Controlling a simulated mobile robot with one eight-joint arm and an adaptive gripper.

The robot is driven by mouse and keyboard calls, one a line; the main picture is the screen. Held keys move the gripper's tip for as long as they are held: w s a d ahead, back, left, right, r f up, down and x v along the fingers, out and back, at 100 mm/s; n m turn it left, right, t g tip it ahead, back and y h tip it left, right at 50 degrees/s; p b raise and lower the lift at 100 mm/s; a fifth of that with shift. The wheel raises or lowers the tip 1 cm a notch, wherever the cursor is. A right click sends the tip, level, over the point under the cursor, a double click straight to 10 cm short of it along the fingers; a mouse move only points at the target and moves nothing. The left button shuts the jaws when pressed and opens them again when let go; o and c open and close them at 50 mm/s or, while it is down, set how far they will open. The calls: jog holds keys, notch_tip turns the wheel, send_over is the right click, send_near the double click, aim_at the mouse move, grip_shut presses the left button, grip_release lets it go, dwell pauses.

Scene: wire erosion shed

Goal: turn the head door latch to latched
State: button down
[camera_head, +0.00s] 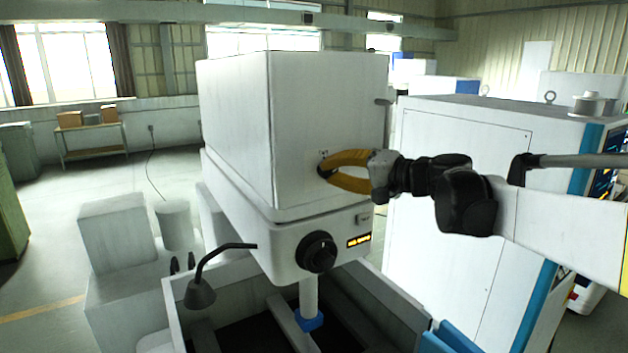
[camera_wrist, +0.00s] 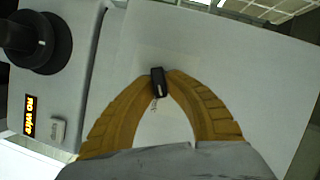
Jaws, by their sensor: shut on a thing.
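The head door latch (camera_wrist: 158,82) is a small black handle on a white door panel. It shows in the wrist view between the tips of my gripper (camera_wrist: 159,88). The yellow curved fingers are shut on it from both sides. In the head view my gripper (camera_head: 324,166) reaches from the right to the front face of the white machine head (camera_head: 235,120). The fingers there hide most of the latch. Small dark marks show on the panel beside the latch; I cannot read which position it points to.
Below the door are a round black knob (camera_head: 316,251) and a small lit orange display (camera_head: 358,240). A black gooseneck lamp (camera_head: 201,293) stands lower left, over the open tank. A large white cabinet (camera_head: 455,150) stands close on the right.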

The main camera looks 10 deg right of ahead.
jog(key=m+t+y+b, duration=0.1)
jog(key=m+b, duration=0.2)
jog(key=m, duration=0.1)
jog(key=shift+w, duration=0.1)
dwell(0.6)
jog(key=c, duration=1.4)
grip_release()
jog(key=shift+w+a+f, duration=0.1)
jog(key=shift+w+a, duration=0.05)
jog(key=v, duration=1.2)
jog(key=shift+f, duration=0.2)
